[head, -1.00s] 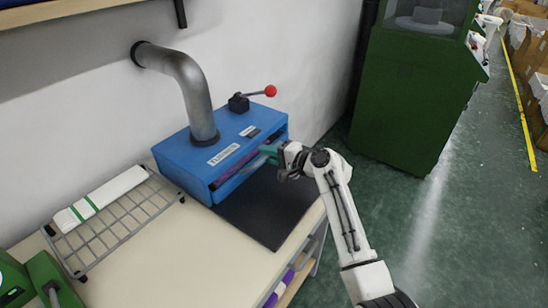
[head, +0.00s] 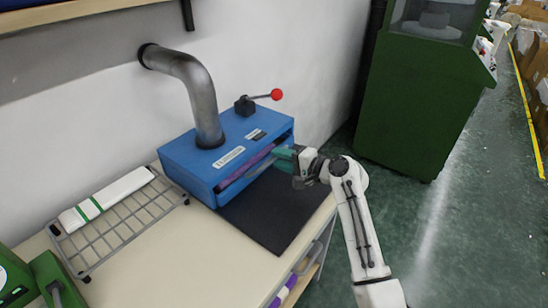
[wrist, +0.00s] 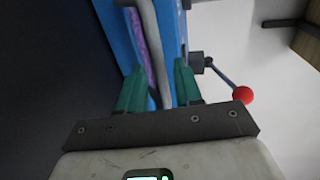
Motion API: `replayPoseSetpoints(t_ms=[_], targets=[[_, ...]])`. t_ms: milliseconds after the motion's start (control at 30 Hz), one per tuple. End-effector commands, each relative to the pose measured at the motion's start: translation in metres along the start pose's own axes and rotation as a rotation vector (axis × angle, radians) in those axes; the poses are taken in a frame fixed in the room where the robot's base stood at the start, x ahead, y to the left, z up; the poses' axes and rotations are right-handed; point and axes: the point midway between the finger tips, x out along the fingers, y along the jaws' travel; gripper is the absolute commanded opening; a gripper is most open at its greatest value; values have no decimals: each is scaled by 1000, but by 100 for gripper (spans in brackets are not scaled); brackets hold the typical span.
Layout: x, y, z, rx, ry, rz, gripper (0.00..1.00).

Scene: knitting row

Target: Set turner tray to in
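The turner is a blue box (head: 187,165) on the bench, with a label, a pipe on top and a red-knobbed lever (head: 276,94). Purple cloth (head: 243,172) shows in its long front slot. A grey tray edge or bar (head: 262,167) runs along the slot. My gripper (head: 281,157) is at the right end of the slot. In the wrist view, my gripper's teal fingers (wrist: 160,88) stand apart, with the grey bar (wrist: 147,25) running between them and a gap beside it. The blue box (wrist: 120,40) and red knob (wrist: 243,94) also show there. The tray's depth inside is hidden.
A black mat (head: 275,215) lies in front of the turner. A wire rack (head: 125,220) with a white, green-striped cloth (head: 108,198) stands to the left. Green machine parts (head: 55,280) are at the lower left. A tall green cabinet (head: 415,110) stands on the right beyond the floor gap.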

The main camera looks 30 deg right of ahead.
Motion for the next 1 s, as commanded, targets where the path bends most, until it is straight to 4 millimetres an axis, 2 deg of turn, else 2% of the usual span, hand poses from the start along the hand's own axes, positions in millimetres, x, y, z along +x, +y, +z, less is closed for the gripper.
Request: replayPoseSetpoints(t_ms=[33, 200, 400, 600, 1000], targets=[[-11, 1, -1, 1, 4, -2, 35], [-44, 1, -1, 1, 3, -2, 35], [-68, 0, 0, 0, 1, -1, 35], [-75, 0, 0, 1, 0, 0, 35], [-74, 0, 0, 1, 0, 0, 35]])
